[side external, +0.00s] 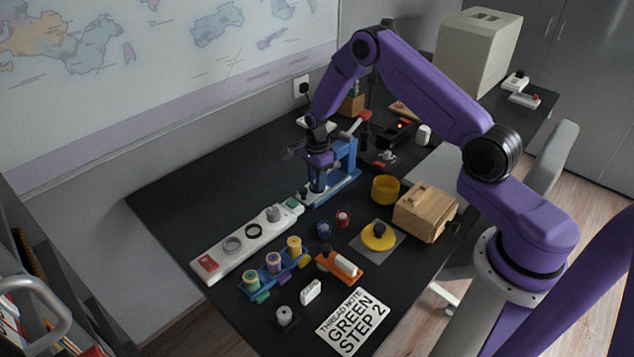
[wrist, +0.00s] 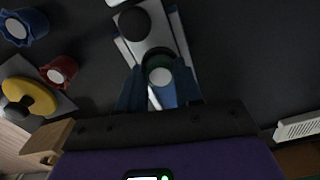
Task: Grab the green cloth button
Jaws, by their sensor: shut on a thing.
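My gripper (side external: 317,186) is low over the table at the front of a blue press-like stand (side external: 345,163). In the wrist view my gripper's two blue fingers (wrist: 159,88) are closed in on a small round piece with a dark green rim and a pale centre, which I take to be the green cloth button (wrist: 159,73). It sits between the fingertips, over a grey and blue base. In the side view the button is hidden by the fingers, and I cannot tell whether it is clear of the base.
A white strip (side external: 213,249) with rings lies to the left. A blue cup (side external: 324,229), a red cup (side external: 343,218), a yellow knob (side external: 379,236) and a wooden box (side external: 427,211) stand to the right. A thread rack (side external: 275,273) and a note (side external: 353,322) lie in front. The table's left part is bare.

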